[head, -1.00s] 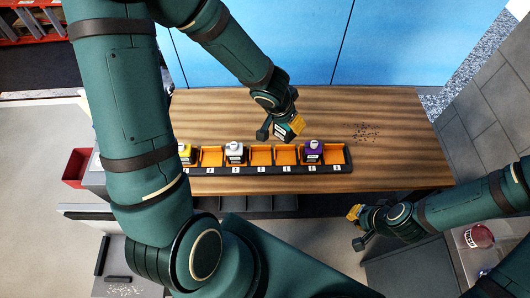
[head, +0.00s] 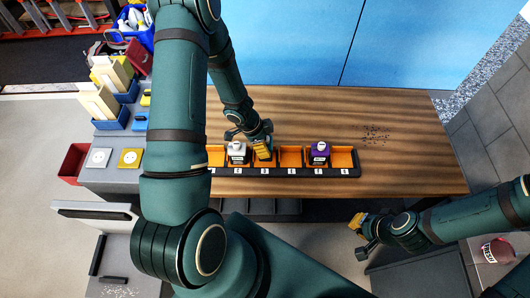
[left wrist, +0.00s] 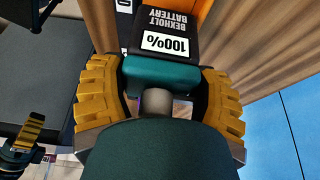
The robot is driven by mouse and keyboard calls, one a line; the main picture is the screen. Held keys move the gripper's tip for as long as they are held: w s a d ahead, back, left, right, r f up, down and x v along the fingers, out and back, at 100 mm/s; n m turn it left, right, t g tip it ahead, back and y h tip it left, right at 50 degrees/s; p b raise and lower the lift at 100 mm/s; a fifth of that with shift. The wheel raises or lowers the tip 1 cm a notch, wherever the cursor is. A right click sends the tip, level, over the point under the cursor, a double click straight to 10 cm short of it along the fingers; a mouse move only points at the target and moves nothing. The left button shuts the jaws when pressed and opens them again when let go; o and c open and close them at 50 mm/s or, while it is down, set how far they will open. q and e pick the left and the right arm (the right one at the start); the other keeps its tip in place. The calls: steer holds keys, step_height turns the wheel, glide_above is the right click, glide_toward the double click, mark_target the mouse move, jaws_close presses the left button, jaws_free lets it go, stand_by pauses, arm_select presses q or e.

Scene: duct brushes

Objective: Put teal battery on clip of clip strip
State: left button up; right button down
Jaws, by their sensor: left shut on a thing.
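The teal battery (left wrist: 160,75), with a black label side reading 100%, sits between the yellow fingers of my left gripper (left wrist: 160,100) in the left wrist view. That gripper is shut on it. In the head view my left gripper (head: 262,150) is over the clip strip (head: 285,172), at the orange clip just right of the white battery (head: 237,150). The gripper hides the teal battery there, so I cannot tell whether it touches the clip. My right gripper (head: 357,228) is off the table's front edge; its finger opening is unclear.
A purple battery (head: 320,150) sits in a clip further right, with empty orange clips (head: 291,157) beside it. My left arm covers the strip's left end. The wooden table (head: 410,150) is clear on the right except for dark specks. A red bin (head: 75,163) stands left.

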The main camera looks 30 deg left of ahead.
arm_select(q)
steer(key=shift+f+b, duration=0.3)
steer(key=shift+f, duration=0.25)
step_height(320, 180, down, 3)
steer(key=shift+r+b, duration=0.1)
steer(key=shift+b, duration=0.8)
steer(key=o, duration=1.3)
steer(key=shift+o, duration=0.2)
